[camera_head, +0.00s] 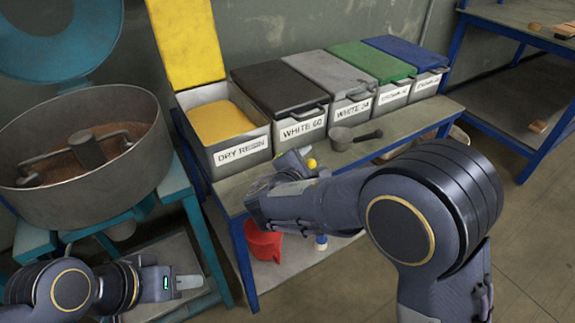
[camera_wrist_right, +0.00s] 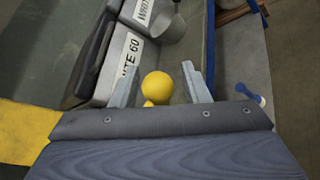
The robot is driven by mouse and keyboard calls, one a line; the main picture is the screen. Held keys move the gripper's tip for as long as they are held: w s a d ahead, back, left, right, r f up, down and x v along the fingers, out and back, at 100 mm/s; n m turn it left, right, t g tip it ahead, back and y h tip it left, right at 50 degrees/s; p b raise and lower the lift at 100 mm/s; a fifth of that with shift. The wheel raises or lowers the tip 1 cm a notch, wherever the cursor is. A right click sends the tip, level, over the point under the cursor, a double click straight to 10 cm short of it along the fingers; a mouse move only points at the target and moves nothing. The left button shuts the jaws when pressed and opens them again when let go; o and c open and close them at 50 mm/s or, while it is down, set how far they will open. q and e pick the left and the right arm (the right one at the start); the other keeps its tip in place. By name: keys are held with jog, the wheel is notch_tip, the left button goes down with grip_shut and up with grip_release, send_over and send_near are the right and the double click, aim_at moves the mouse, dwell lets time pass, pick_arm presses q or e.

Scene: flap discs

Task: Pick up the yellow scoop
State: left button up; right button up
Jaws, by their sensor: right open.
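The yellow scoop (camera_wrist_right: 157,86) shows in the right wrist view as a rounded yellow end, with a smaller yellow part below it; the rest is hidden. It lies between the two fingers of my right gripper (camera_wrist_right: 159,68), which is open, with gaps on both sides. In the head view only a small yellow bit of the scoop (camera_head: 311,163) shows beside my right gripper (camera_head: 304,160), at the bench's front below the White 60 bin. My left gripper (camera_head: 188,283) is at the lower left, far from the scoop; its jaw gap is not clear.
Several lidded bins stand along the bench (camera_head: 405,125). The dry resin bin (camera_head: 240,151) is open with yellow powder inside. A grey metal scoop (camera_head: 352,137) lies right of my right gripper. A large mixing pan (camera_head: 75,190) stands at left; a red container (camera_head: 263,244) is under the bench.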

grip_shut()
jog(key=shift+r, duration=0.15)
